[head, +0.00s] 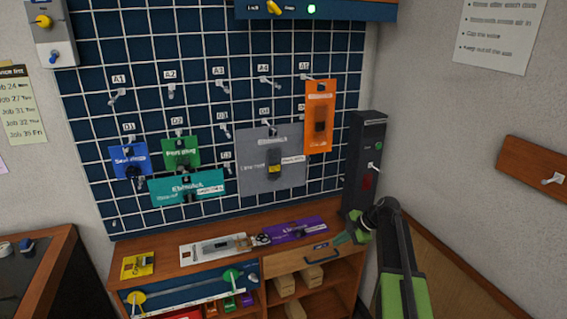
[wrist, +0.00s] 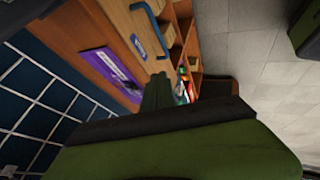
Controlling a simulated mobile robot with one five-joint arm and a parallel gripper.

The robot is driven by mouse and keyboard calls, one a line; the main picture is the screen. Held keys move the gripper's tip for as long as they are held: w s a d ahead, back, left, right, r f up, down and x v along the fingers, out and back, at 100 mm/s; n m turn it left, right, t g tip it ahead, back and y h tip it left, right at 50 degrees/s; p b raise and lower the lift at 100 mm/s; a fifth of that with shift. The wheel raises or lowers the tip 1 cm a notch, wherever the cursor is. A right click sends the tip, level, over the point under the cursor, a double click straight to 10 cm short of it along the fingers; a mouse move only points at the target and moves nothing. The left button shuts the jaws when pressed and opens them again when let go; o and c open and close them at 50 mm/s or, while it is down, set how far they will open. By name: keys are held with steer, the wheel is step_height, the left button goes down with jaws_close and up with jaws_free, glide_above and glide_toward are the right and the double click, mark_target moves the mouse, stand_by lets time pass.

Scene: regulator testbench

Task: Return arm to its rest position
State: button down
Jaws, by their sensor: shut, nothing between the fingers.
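My arm, green and dark grey, stands at the lower right of the head view. My gripper (head: 350,236) is at its end, a little in front of the bench top's right end, near the foot of a dark upright box (head: 365,150). Its green fingers look closed, with nothing seen between them. In the wrist view my gripper (wrist: 157,90) points at the bench's wooden front, near the blue drawer handle (wrist: 152,28). The fingers look apart from the handle, but the exact gap cannot be told.
The wooden bench (head: 160,247) carries a yellow card (head: 138,265), a white card (head: 215,250) and a purple card (head: 292,230). A blue grid board (head: 200,100) with hanging cards rises behind it. Bare floor (wrist: 262,65) shows in the wrist view.

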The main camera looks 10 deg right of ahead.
steer(key=s+a+r+g+h+p, duration=0.1)
steer(key=s+a+r+p, duration=0.25)
steer(key=a, duration=0.45)
steer(key=s+a+r+g+p, duration=0.1)
steer(key=s+a+r+p, duration=0.2)
steer(key=a, duration=0.4)
steer(key=s+d+m+g+h+p, duration=0.1)
steer(key=s+m+h, duration=0.1)
steer(key=s+m, duration=0.5)
steer(key=s+d+f+m+g+h+p, duration=0.1)
steer(key=s+m+h, duration=0.2)
steer(key=s+m, duration=0.4)
steer(key=m, duration=0.5)
steer(key=shift+s+d+m, duration=0.25)
steer(key=shift+d+m, duration=0.05)
steer(key=shift+m, duration=0.1)
